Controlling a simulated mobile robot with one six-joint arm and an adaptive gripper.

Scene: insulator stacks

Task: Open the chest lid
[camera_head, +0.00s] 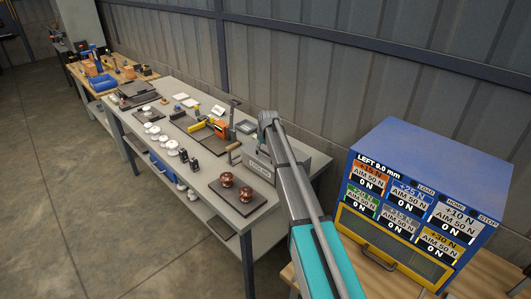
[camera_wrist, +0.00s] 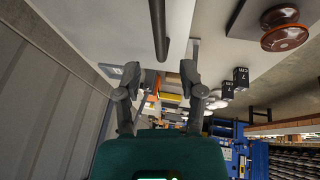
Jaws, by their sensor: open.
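A grey box (camera_head: 261,168) with a small label on its front, which looks like the chest, stands at the right end of the grey workbench. My arm hides much of its top, so I cannot tell whether the lid is fully down. A dark bar (camera_wrist: 158,28), perhaps a handle, runs over a pale surface in the wrist view. My gripper (camera_wrist: 162,75) is open and empty, its two fingers spread on either side below the bar's near end, apart from it. In the head view my arm's end is over the box.
Two brown insulators (camera_head: 236,187) sit on a dark plate in front of the box. White discs (camera_head: 171,148) and an orange tool (camera_head: 219,127) lie farther along the workbench (camera_head: 222,222). A blue test machine (camera_head: 431,165) stands at right. A corrugated wall is close behind.

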